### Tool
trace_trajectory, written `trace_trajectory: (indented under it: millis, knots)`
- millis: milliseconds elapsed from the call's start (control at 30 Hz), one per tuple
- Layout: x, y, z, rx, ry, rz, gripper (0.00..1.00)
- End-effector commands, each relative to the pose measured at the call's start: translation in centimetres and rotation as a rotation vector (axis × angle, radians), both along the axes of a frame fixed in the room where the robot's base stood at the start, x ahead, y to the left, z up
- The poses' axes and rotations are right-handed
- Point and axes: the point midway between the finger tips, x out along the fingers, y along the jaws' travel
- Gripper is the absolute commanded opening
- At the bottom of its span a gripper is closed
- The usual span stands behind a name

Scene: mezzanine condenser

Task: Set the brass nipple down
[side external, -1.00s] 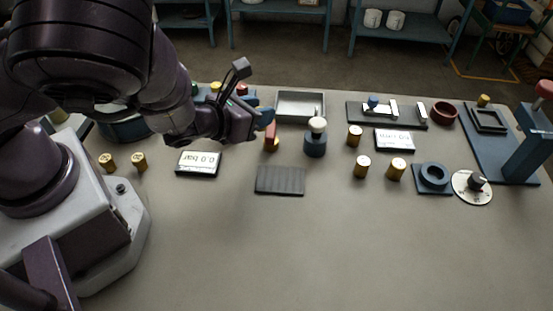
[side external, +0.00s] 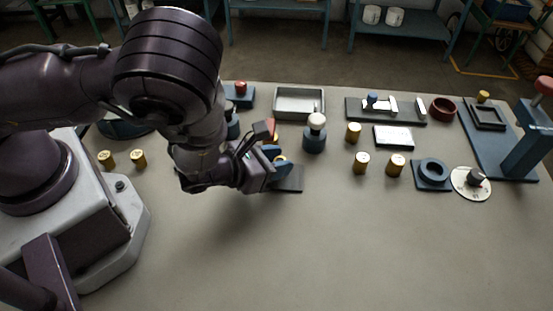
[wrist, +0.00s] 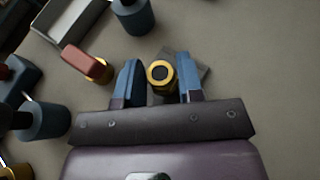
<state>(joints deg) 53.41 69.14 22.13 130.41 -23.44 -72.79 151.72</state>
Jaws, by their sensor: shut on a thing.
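The brass nipple (wrist: 161,74) is a short gold cylinder with a dark centre, seen end-on in the wrist view. My gripper (wrist: 160,82) is shut on it, with one blue finger on each side. In the side view my gripper (side external: 280,162) is low over the left part of the dark ribbed pad (side external: 291,182), and only a sliver of the nipple (side external: 281,157) shows. In the wrist view, part of the pad (wrist: 202,72) shows behind the nipple and right finger. I cannot tell whether the nipple touches the pad.
A red-topped brass piece (wrist: 88,63) stands left of the fingers. A white-knobbed blue-grey pot (side external: 315,138) and a metal tray (side external: 299,117) are behind. Several brass cylinders (side external: 361,163) stand to the right, near a blue ring block (side external: 432,174). The front table is clear.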

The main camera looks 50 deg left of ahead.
Motion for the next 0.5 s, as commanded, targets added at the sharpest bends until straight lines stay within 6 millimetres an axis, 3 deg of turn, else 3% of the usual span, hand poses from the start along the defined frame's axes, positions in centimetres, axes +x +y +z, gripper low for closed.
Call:
trace_trajectory:
  millis: [333, 367, 467, 500]
  knots:
    - [0.02, -0.03, -0.3, 0.0, -0.001, -0.001, 0.07]
    - [0.01, -0.03, -0.35, 0.001, 0.0, -0.001, 0.37]
    - [0.02, -0.03, -0.3, -0.001, -0.001, -0.001, 0.6]
    - [0.02, -0.03, -0.29, -0.001, -0.001, -0.001, 0.6]
